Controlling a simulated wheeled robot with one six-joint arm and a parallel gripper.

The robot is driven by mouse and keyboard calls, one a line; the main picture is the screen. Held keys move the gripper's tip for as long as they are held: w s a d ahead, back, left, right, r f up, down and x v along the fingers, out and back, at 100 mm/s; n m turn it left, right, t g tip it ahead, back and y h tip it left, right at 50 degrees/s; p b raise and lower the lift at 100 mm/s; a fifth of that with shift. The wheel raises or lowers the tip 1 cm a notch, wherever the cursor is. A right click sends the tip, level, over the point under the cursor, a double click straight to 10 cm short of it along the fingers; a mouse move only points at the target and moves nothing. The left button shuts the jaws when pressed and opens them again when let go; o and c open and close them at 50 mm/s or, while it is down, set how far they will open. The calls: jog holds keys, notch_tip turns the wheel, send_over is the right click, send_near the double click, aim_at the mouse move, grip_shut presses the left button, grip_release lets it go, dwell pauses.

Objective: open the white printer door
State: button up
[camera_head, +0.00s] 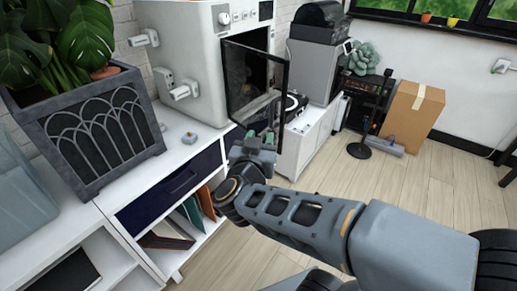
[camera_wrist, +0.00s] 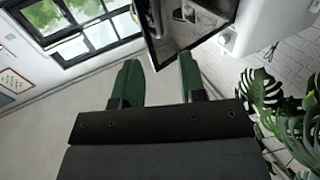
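The white printer (camera_head: 185,50) stands on the white cabinet at the upper middle of the head view. Its door (camera_head: 250,88), a dark-framed see-through panel, stands ajar, swung out from the printer's front. My gripper (camera_head: 262,138) is by the door's lower edge, overlapping its lower part in the head view. In the wrist view the two green fingers of my gripper (camera_wrist: 161,72) are apart with nothing held between them. The door (camera_wrist: 190,22) shows beyond the fingertips, its lower corner seen between them. Whether a finger touches the door I cannot tell.
A dark planter (camera_head: 85,130) with a large-leaved plant stands on the white cabinet (camera_head: 180,155) at left. Spool holders (camera_head: 185,91) stick out from the printer's side. A cardboard box (camera_head: 412,110) and a floor tool stand at the back right. The floor (camera_head: 440,180) between is mostly clear.

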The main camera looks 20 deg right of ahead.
jog(key=shift+s+a, duration=0.3)
jog(key=shift+s, duration=0.25)
